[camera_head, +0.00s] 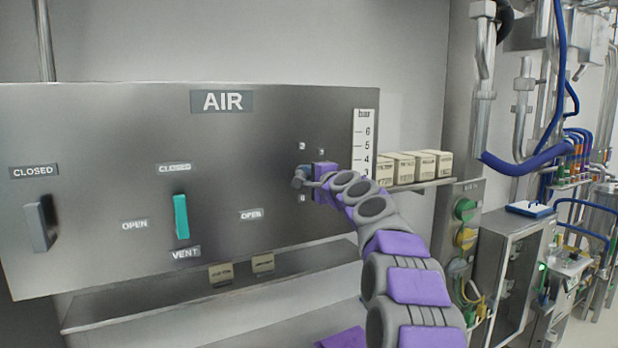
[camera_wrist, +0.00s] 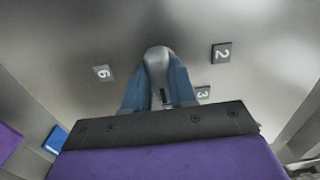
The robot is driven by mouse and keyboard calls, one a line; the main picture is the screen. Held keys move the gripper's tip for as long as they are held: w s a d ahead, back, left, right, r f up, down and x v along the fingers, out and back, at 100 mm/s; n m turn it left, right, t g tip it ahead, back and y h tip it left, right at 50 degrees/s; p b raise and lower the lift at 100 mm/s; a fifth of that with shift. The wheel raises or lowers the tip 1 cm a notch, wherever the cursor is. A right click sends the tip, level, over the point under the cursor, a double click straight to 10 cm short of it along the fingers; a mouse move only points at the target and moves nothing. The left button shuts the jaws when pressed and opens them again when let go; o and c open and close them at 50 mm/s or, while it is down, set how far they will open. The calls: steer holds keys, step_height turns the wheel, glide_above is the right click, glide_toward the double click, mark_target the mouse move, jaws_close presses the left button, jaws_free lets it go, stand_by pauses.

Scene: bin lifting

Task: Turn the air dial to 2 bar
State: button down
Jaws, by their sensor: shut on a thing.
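The AIR panel (camera_head: 110,120) is a large grey metal board. In the wrist view, the air dial (camera_wrist: 158,58) is a grey rounded knob. The two blue fingers of my gripper (camera_wrist: 159,86) are shut on its sides. A label 2 (camera_wrist: 221,53) is to the right of the knob, a 3 (camera_wrist: 204,92) at lower right and a 6 (camera_wrist: 103,73) to the left. In the head view, my gripper (camera_head: 304,178) is at the right part of the panel and mostly hides the dial. The dial's exact setting cannot be told.
A bar scale (camera_head: 363,140) is on the panel's right edge, its lower part hidden by my arm. A teal lever (camera_head: 181,216) and a grey lever (camera_head: 41,222) are further left. A shelf with several pale blocks (camera_head: 405,167) is right of the panel.

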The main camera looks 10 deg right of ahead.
steer(key=shift+f+n, duration=0.25)
steer(key=shift+n, duration=0.05)
steer(key=n+b, duration=0.2)
steer(key=shift+w+f+n, duration=0.1)
steer(key=shift+f+n, duration=0.1)
steer(key=shift+n, duration=0.1)
steer(key=n+b, duration=0.2)
steer(key=shift+r+n, duration=0.1)
steer(key=shift+n, duration=0.2)
steer(key=shift+n+b, duration=0.4)
steer(key=shift+n, duration=0.9)
steer(key=shift+n+b, duration=0.35)
steer(key=shift+n, duration=1.55)
steer(key=shift+r+n+p, duration=0.15)
steer(key=shift+n+p, duration=0.95)
steer(key=shift+n, duration=1.8)
